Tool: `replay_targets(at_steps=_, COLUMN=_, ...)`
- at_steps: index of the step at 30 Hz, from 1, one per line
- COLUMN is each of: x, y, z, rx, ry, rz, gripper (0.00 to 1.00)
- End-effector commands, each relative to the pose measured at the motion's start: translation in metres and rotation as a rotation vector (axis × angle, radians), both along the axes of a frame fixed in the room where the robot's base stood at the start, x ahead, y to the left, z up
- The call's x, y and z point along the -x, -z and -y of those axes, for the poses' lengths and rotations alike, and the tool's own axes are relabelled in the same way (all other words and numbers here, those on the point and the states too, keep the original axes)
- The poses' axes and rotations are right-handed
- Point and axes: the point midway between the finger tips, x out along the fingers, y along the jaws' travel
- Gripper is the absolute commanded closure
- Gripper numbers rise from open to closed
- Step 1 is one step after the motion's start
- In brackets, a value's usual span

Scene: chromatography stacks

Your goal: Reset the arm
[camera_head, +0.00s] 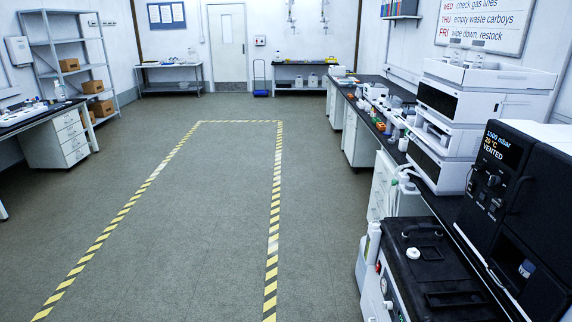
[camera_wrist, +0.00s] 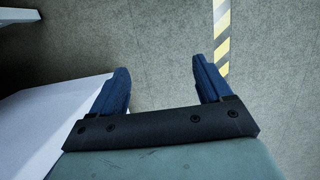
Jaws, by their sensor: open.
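My gripper (camera_wrist: 157,88) shows in the wrist view with its two blue fingers spread wide apart. It is open, and nothing is between the fingers. Grey floor shows beyond and between them. The left finger overlaps the edge of a white surface (camera_wrist: 45,125) in the picture; I cannot tell whether they touch. My arm and gripper do not show in the head view.
A bench (camera_head: 440,207) with stacked white instruments (camera_head: 455,125) runs along the right. A black oven-like unit (camera_head: 520,205) stands at the near right. Yellow-black floor tape (camera_head: 274,220) marks a lane. The middle floor (camera_head: 200,220) is clear. Shelving (camera_head: 48,42) stands at the left.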

Motion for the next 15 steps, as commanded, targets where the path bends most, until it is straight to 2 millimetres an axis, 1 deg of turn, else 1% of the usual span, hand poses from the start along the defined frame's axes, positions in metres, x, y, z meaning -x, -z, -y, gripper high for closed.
replay_targets(at_steps=1, x=0.014, y=0.011, z=0.0, rx=0.0, ry=0.001, rz=-0.029, gripper=0.22)
replay_targets(at_steps=6, x=0.058, y=0.04, z=0.0, rx=0.0, ry=0.002, rz=-0.114, gripper=0.22)
replay_targets(at_steps=11, x=0.1, y=0.064, z=0.0, rx=0.0, ry=0.002, rz=-0.194, gripper=0.22)
replay_targets(at_steps=15, x=0.138, y=0.082, z=0.0, rx=0.0, ry=0.003, rz=-0.262, gripper=0.22)
